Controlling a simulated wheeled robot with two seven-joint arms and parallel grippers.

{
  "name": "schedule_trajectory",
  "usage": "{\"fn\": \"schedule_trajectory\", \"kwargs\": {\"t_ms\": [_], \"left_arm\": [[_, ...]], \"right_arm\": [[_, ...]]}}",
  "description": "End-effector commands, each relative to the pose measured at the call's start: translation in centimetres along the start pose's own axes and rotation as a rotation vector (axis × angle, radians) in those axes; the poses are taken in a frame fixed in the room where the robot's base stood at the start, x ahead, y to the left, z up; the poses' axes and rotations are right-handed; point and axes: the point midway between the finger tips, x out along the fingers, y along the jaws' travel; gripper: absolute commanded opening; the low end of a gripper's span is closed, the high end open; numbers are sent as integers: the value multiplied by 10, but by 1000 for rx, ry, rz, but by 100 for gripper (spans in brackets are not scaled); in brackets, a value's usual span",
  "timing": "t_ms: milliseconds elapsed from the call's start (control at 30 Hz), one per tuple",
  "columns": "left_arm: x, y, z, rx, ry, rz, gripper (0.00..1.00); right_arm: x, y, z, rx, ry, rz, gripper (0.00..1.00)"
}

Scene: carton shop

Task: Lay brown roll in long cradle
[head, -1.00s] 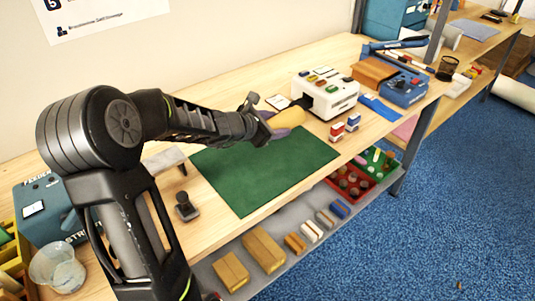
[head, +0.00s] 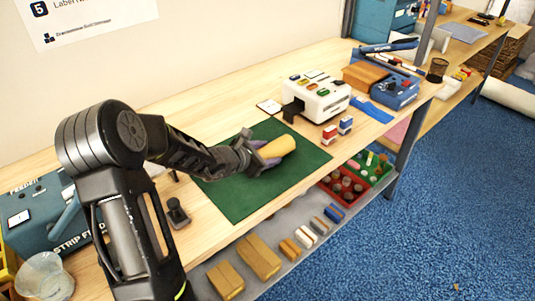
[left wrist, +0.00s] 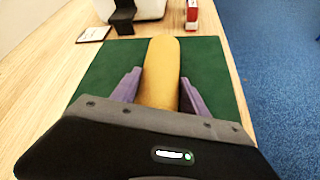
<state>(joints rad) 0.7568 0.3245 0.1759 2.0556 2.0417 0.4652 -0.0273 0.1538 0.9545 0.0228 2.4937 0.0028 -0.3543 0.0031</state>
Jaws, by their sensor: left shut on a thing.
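The brown roll (head: 277,147), a tan cylinder, is held by my left gripper (head: 262,158) over the green mat (head: 240,197). In the left wrist view the roll (left wrist: 162,75) points away from me between the two purple fingers of the gripper (left wrist: 155,90), which is shut on it. Its near end is hidden by the gripper body. I cannot tell whether it touches the mat. A pale grey piece (head: 153,169) shows partly behind my left arm; I cannot tell whether it is the long cradle. My right gripper is not in view.
A black stamp-like object (head: 177,210) stands left of the mat. A strip feeder (head: 40,225) and clear cup (head: 45,277) are at left. Much of the mat is bare.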

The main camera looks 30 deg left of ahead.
Motion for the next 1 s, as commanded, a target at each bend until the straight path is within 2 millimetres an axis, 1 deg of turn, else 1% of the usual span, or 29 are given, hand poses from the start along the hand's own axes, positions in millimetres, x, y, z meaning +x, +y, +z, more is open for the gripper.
{"fn": "schedule_trajectory", "kwargs": {"t_ms": [267, 400, 433, 600, 700, 1000], "left_arm": [[1, 0, 0, 3, -3, 2, 0], [3, -1, -4, 3, -3, 2, 0], [2, -1, -4, 2, -1, 1, 54], [2, -1, -3, 2, -1, 1, 68], [2, -1, -3, 2, -1, 1, 74], [1, 0, -1, 2, -1, 1, 74]], "right_arm": [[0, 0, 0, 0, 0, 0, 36], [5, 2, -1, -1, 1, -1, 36], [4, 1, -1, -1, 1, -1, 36], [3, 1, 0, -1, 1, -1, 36], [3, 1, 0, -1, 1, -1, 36], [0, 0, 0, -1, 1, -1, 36]]}}
